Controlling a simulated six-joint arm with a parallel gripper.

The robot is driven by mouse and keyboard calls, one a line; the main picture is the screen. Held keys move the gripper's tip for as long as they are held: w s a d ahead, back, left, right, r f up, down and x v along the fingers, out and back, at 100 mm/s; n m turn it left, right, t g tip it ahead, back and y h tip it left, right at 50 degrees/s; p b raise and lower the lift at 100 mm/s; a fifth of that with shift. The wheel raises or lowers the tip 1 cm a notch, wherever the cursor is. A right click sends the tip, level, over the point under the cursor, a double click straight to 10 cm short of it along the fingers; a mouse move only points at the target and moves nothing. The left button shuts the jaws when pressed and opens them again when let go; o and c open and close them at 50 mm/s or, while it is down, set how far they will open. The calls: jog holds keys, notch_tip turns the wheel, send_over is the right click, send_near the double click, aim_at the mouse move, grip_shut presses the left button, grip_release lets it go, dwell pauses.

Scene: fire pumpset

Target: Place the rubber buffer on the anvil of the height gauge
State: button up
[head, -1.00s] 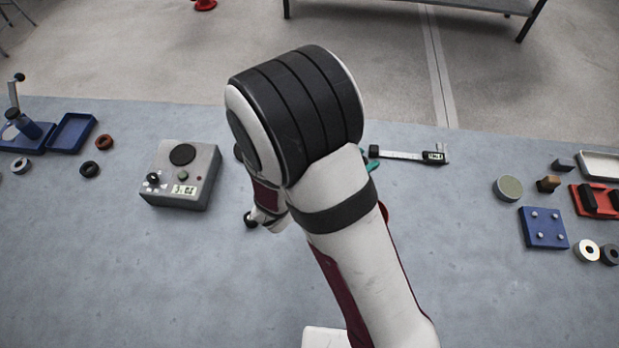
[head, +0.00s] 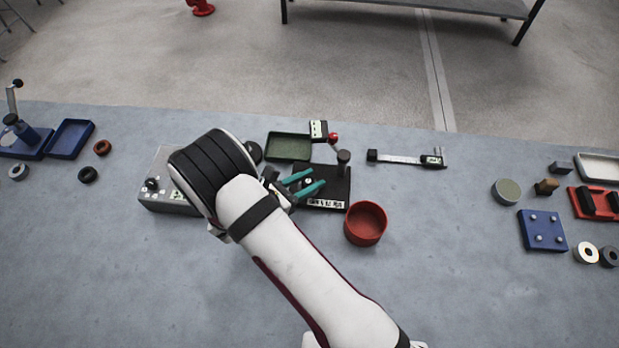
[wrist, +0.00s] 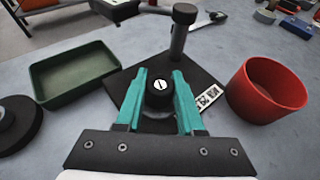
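The rubber buffer (wrist: 159,88) is a black cylinder with a white slotted centre on top, upright between my teal fingers in the wrist view. My gripper (head: 308,182) appears closed on its sides, over the black base (head: 338,184) of the height gauge. The gauge's post (head: 343,163) stands just beyond the fingers, with a red knob (head: 333,138) and a display (head: 318,130) behind.
A red cup (head: 365,223) stands right of the gauge base, close to it. A green tray (head: 288,146) lies behind left. A grey box (head: 160,200) is under and left of my arm. A caliper (head: 405,159) lies back right. The front right table is clear.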

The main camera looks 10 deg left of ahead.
jog(key=o, duration=0.5)
jog(key=shift+c, duration=0.2)
